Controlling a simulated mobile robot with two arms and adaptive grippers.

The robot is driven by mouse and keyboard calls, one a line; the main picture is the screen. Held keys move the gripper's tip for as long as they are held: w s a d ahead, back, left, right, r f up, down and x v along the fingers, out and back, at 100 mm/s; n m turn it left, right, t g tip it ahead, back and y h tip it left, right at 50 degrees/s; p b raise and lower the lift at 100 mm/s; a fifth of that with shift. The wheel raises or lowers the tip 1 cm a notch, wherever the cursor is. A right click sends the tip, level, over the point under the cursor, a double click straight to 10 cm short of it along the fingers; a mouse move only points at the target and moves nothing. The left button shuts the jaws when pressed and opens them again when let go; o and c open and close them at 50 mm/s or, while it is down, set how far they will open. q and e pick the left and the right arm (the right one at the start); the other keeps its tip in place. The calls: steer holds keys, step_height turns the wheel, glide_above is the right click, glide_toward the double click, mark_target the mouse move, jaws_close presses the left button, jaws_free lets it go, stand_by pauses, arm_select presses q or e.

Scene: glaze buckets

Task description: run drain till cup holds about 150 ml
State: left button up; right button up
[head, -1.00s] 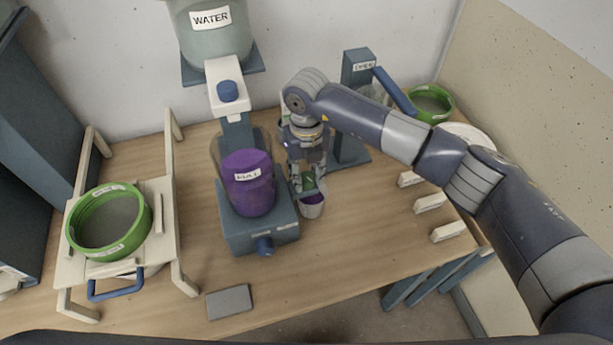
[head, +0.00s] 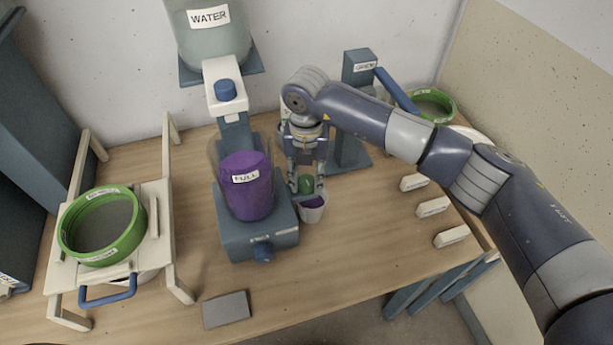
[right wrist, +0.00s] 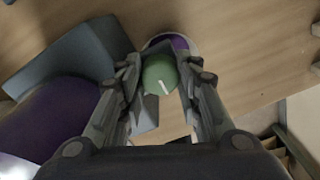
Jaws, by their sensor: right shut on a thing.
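A clear vessel of purple liquid (head: 247,190) labelled FULL stands on a blue-grey base (head: 258,235). A round green knob (head: 306,186) with a white mark sits at the right side of the base; it also shows in the right wrist view (right wrist: 158,70). My right gripper (head: 307,183) is shut on this knob, one finger on each side. A small pale cup (head: 313,214) stands just below and in front of the knob, with purple liquid inside; its rim is partly hidden in the right wrist view (right wrist: 172,40). I cannot read its level. My left gripper is not in view.
A WATER tank (head: 211,40) hangs above, with a blue knob (head: 225,89) below it. A green-rimmed sieve (head: 103,227) sits on a pale stand at left. A grey slab (head: 226,309) lies in front. Pale blocks (head: 433,207) line the right. The table's front middle is clear.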

mark_target(306, 180)
steer(key=o, duration=1.1)
step_height(306, 180, up, 12)
stand_by(0.5)
